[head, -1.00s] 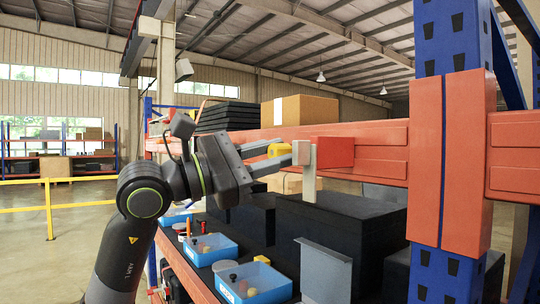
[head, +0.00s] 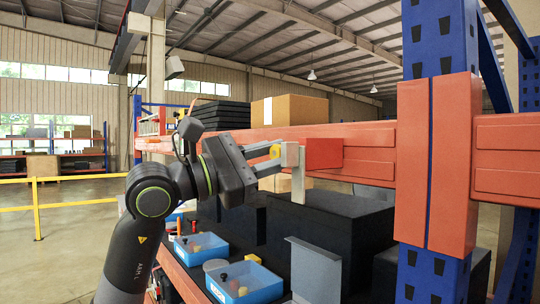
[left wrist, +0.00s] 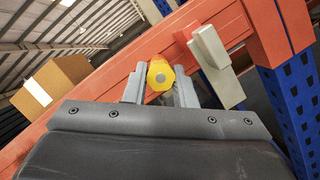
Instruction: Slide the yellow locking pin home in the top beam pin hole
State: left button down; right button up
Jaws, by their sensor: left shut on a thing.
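The yellow locking pin (head: 275,151) is held between the fingers of my left gripper (head: 279,157), in front of the orange beam (head: 375,150). In the left wrist view the hexagonal yellow head of the pin (left wrist: 160,75) shows between the two grey fingers (left wrist: 160,90), with a round grey spot at its centre. The face of the beam (left wrist: 110,90) is behind it. The pin's far end and the pin hole are hidden, so I cannot tell whether the pin is in the hole. My right gripper is not in view.
A pale grey block on a bracket (head: 291,154) stands just right of the fingers, beside an orange block (head: 324,153). The blue upright (head: 437,45) is farther right. Blue bins (head: 245,281) and black boxes (head: 330,228) are below. A cardboard box (head: 290,109) is behind the beam.

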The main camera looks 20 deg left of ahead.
pick_arm(q)
jog(key=shift+w+d, duration=0.55)
jog(key=shift+w, duration=0.15)
jog(key=c, duration=1.1)
grip_release()
jog(key=shift+b+v, duration=2.45)
jog(key=shift+v, duration=1.6)
